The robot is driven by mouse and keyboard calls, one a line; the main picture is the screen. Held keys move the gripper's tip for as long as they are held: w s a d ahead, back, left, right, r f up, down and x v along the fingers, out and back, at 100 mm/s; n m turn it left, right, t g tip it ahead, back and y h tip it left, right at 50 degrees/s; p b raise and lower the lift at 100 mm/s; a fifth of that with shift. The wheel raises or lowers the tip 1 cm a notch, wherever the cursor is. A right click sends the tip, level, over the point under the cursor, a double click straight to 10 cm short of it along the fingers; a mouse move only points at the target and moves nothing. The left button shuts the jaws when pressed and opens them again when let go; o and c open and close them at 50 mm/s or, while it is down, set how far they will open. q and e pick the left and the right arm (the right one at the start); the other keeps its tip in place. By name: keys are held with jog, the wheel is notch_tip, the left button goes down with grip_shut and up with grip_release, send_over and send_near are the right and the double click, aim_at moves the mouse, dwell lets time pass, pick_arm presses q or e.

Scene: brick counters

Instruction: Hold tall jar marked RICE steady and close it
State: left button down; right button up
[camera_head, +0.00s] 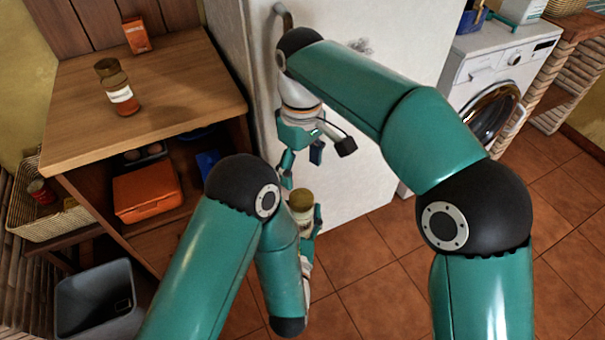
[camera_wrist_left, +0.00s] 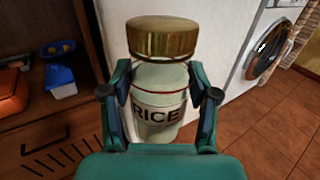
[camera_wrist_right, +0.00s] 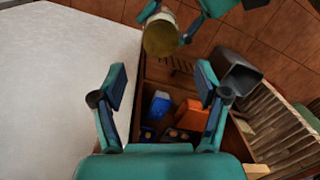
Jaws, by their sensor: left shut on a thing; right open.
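The tall jar marked RICE (camera_wrist_left: 160,108) has pale contents and a gold lid (camera_wrist_left: 163,38) on its top. I cannot tell how tightly the lid sits. My left gripper (camera_wrist_left: 162,95) is shut on the jar's body, one finger on each side, and holds it upright off the floor. In the head view the jar (camera_head: 302,218) is partly hidden by my left arm. My right gripper (camera_head: 302,163) is open and empty, above the jar. The right wrist view shows the jar's lid (camera_wrist_right: 160,36) beyond the open fingers (camera_wrist_right: 160,88), not between them.
A white fridge (camera_head: 365,165) stands right behind the grippers. A wooden counter (camera_head: 180,95) at left bears another lidded jar (camera_head: 122,96) and an orange packet (camera_head: 136,35). An orange box (camera_head: 147,192) sits on the shelf below. A grey bin (camera_head: 95,290) stands at lower left.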

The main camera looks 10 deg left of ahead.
aim_at(301, 197)
dwell(0.3)
jog(key=shift+s+f, duration=0.15)
jog(key=shift+f, duration=1.85)
jog(key=shift+s+f, duration=0.1)
jog(key=shift+f, duration=1.85)
jog(key=c, duration=1.2)
jog(key=o, duration=1.4)
jog(key=shift+c, duration=0.2)
notch_tip(301, 197, up, 12)
jog(key=shift+w, duration=0.45)
jog(key=shift+f, duration=0.15)
